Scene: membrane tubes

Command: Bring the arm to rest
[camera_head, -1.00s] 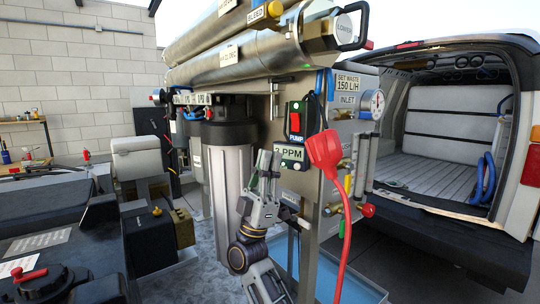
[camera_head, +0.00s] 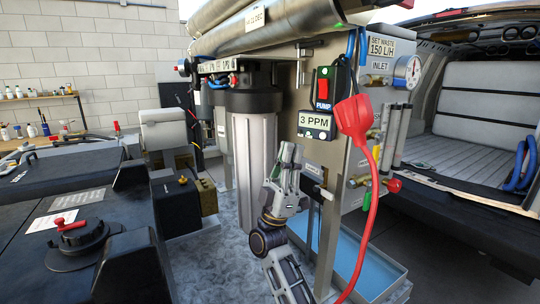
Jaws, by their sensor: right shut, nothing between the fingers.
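My right gripper (camera_head: 291,156) stands upright in front of the membrane rig, with its fingers together and empty. It is below and left of the pump switch box (camera_head: 322,88), which has a red rocker, and just left of the "3 PPM" display (camera_head: 315,122). It overlaps the right edge of the grey filter housing (camera_head: 254,150) in the picture; I cannot tell the gap between them. My right arm comes up from the bottom edge. My left gripper is not in view.
A red plug (camera_head: 356,118) with a red cable hangs right of the display. A blue-floored tray (camera_head: 345,252) lies under the rig. A black tank with a red-handled cap (camera_head: 76,238) fills the lower left. An open van (camera_head: 480,105) stands at right.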

